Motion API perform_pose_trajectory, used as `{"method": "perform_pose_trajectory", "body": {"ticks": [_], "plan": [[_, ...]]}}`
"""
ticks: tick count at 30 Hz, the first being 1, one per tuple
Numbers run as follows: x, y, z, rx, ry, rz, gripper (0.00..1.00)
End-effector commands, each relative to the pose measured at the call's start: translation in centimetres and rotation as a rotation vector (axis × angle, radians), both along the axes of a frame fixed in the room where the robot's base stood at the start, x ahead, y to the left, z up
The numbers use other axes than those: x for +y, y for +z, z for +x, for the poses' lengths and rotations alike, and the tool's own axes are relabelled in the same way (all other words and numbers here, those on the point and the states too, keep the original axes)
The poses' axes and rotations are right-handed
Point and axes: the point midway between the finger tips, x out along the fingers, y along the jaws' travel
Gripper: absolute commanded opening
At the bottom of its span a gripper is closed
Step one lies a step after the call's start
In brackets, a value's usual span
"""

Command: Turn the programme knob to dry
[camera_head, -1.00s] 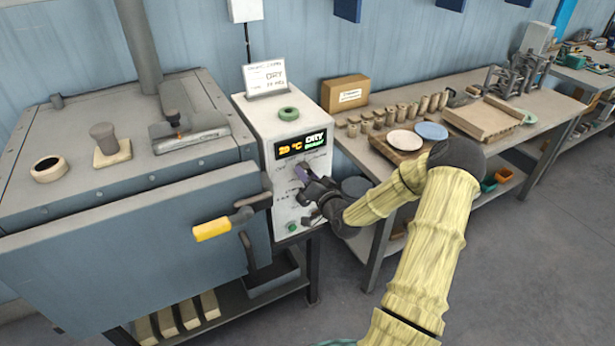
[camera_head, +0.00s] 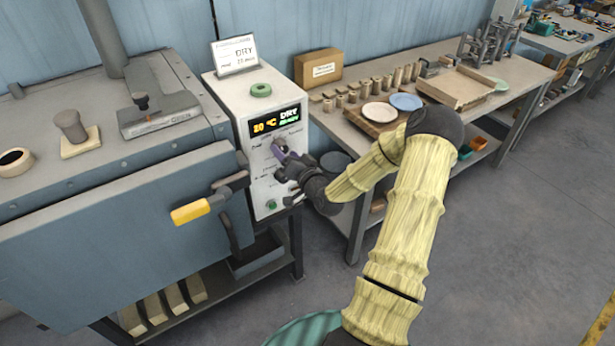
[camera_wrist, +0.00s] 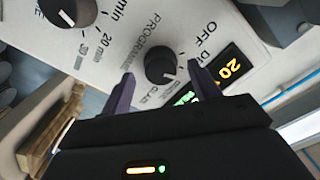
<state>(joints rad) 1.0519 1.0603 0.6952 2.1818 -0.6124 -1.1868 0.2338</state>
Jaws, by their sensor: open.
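The black programme knob (camera_wrist: 160,65) is on the white control panel, under the printed word PROGRAMME, in the wrist view. My gripper (camera_wrist: 162,88) is open, with one purple finger on each side of the knob; I cannot tell whether they touch it. A short white mark shows on the knob's lower right; which label it meets is unclear. In the head view, my gripper (camera_head: 278,152) is at the front of the control box (camera_head: 262,192) and hides the knob.
A second knob (camera_wrist: 68,10) with minute markings sits beside it on the panel. A yellow-gripped handle (camera_head: 192,212) sticks out left of the box. A workbench (camera_head: 345,138) with plates is on the right.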

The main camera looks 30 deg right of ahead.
Motion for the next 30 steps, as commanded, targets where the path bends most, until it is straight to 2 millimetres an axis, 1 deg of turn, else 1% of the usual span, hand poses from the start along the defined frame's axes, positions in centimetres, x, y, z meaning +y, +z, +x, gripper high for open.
{"method": "perform_pose_trajectory", "body": {"ticks": [12,21,23,30], "plan": [[-0.3,-0.2,-8.0,0.001,-0.002,0.000,0.62],[-0.5,-0.2,-13.4,0.000,-0.004,0.000,0.62],[-0.5,0.4,-13.4,0.001,-0.002,0.002,0.62],[-0.7,0.5,-14.5,0.002,-0.002,0.003,0.62]]}}
